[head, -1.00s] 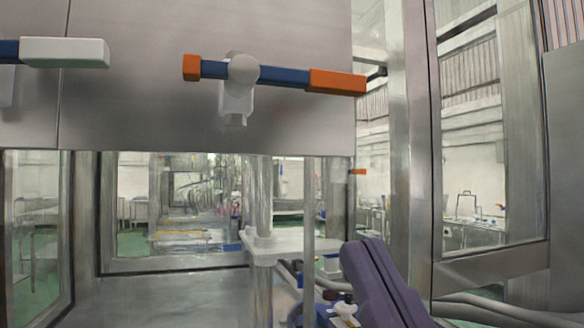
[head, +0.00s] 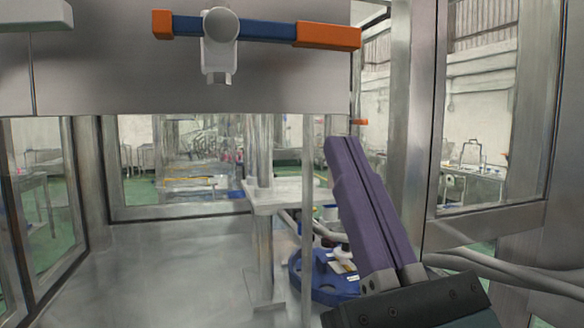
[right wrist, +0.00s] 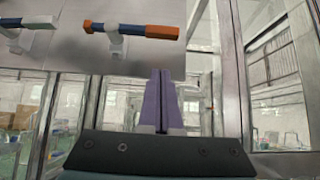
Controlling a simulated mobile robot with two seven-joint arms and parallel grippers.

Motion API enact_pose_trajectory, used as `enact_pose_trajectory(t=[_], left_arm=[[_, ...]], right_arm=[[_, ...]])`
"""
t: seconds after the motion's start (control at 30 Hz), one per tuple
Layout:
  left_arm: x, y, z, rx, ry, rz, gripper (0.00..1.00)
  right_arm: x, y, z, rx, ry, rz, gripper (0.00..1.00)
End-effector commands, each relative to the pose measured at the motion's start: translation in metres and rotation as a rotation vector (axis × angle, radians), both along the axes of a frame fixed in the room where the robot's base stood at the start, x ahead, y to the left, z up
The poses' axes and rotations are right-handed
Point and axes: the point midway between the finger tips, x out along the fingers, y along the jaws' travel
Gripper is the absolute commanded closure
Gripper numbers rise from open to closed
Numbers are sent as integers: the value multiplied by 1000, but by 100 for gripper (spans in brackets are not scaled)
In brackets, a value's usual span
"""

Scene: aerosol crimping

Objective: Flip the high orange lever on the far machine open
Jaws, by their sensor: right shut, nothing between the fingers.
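The high lever (head: 250,28) has a blue bar with orange ends and lies horizontal across the grey metal panel, on a round white pivot (head: 221,24). It also shows in the right wrist view (right wrist: 130,29), at the top. My right gripper (head: 343,140) has purple fingers pressed together with nothing between them. Its tips are below the lever's right orange end (head: 328,36), apart from it in the picture. In the right wrist view the fingers (right wrist: 161,72) point up, also below the lever. My left gripper is not in view.
A second lever with a white end (head: 36,16) is at the upper left. A smaller orange piece (head: 359,122) shows at the panel's right edge. A white plate on a column (head: 280,194) and a blue round base (head: 325,278) stand below. Metal posts (head: 412,120) rise at right.

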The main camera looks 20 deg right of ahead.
Motion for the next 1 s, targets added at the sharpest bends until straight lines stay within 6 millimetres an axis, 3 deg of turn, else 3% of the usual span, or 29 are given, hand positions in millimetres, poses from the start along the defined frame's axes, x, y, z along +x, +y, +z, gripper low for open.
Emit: enact_pose_trajectory(t=[0.03, 0.17, 0.33, 0.5, 1.0], left_arm=[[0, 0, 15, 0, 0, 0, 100], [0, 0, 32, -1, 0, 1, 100], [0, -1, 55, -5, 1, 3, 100], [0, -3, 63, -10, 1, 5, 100], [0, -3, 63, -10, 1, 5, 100]], right_arm=[[8, 0, 17, -1, -2, -2, 100], [27, 1, 35, 0, -1, -1, 100], [24, 1, 57, -1, 1, -1, 100], [24, 1, 64, 0, 2, 0, 100], [24, 1, 64, -7, 1, 0, 100]])
